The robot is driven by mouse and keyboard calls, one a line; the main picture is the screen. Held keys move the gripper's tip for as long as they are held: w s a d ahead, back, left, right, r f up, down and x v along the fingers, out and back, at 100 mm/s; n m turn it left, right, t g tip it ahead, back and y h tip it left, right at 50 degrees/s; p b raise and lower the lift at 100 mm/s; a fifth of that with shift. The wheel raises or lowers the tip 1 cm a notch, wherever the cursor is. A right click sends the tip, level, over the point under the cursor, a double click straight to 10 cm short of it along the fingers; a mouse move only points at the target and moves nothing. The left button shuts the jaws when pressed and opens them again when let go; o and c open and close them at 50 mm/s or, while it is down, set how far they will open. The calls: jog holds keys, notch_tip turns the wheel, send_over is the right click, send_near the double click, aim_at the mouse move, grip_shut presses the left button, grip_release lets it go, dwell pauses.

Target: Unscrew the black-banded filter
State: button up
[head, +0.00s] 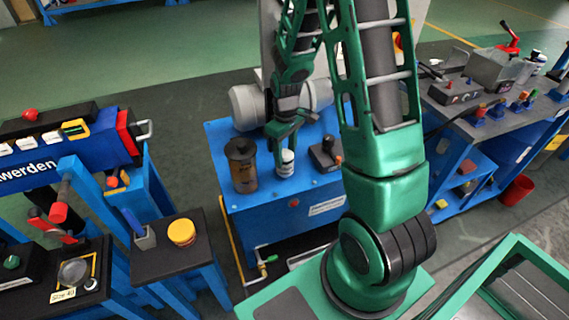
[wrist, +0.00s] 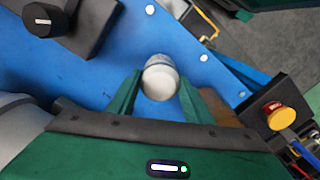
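A small white filter (head: 287,163) stands upright on the blue bench, between an amber canister and a black control box. I cannot make out a black band on it. My gripper (head: 286,137) is directly above it, pointing down. In the wrist view the filter's pale round top (wrist: 160,78) lies between my two green fingers (wrist: 160,92), one on each side. The fingers sit close to its sides; whether they touch it is not clear.
The amber canister (head: 241,165) stands close on the left of the filter. The black control box with a lever (head: 325,154) is on the right. A yellow button on a black stand (head: 181,232) is at lower left. More benches stand at both sides.

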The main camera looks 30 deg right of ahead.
jog(key=c, duration=0.6)
jog(key=shift+o, duration=0.2)
jog(key=n, duration=0.4)
jog(key=shift+r, duration=0.1)
grip_shut()
jog(key=shift+n, duration=0.6)
jog(key=n, duration=0.3)
jog(key=shift+n, duration=1)
